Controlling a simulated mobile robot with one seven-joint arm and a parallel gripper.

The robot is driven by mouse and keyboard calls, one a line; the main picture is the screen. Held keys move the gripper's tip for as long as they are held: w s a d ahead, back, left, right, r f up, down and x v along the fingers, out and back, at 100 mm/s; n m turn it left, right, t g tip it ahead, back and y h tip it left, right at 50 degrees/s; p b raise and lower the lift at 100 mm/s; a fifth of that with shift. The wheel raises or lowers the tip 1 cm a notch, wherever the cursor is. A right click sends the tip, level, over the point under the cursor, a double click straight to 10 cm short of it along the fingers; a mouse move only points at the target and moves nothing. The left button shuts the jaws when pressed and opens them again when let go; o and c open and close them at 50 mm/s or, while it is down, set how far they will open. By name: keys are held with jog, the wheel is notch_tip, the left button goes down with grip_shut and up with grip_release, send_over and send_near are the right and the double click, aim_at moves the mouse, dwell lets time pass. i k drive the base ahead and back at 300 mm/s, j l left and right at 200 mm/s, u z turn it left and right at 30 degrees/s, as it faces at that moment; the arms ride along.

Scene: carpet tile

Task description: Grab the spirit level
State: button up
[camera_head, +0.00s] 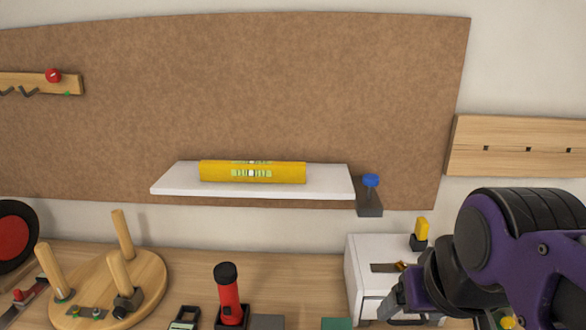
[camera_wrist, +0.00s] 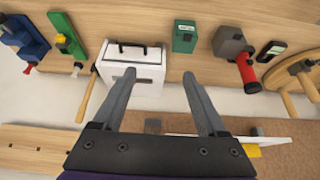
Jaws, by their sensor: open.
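The yellow spirit level (camera_head: 253,173) lies lengthwise on a white wall shelf (camera_head: 330,183) in front of the brown board, with its green vial facing out. In the wrist view a small yellow part of the level (camera_wrist: 251,150) shows at the lower right, beside the edge of the white shelf (camera_wrist: 272,140); the rest is hidden behind my gripper body or out of frame. My gripper (camera_wrist: 158,75) is open and empty, its two fingers well apart. In the head view my arm is at the lower right, well right of and below the level.
A grey bracket with a blue knob (camera_head: 371,183) sits at the shelf's right end. Below, the bench holds a white box (camera_head: 362,250), a red flashlight (camera_head: 229,295) and a round wooden stand with pegs (camera_head: 150,280). The board above the shelf is clear.

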aim_at(255, 171)
jog(key=j, duration=0.5)
jog(key=k+j+z, duration=0.15)
jog(key=j, duration=0.85)
jog(key=k+z, duration=0.05)
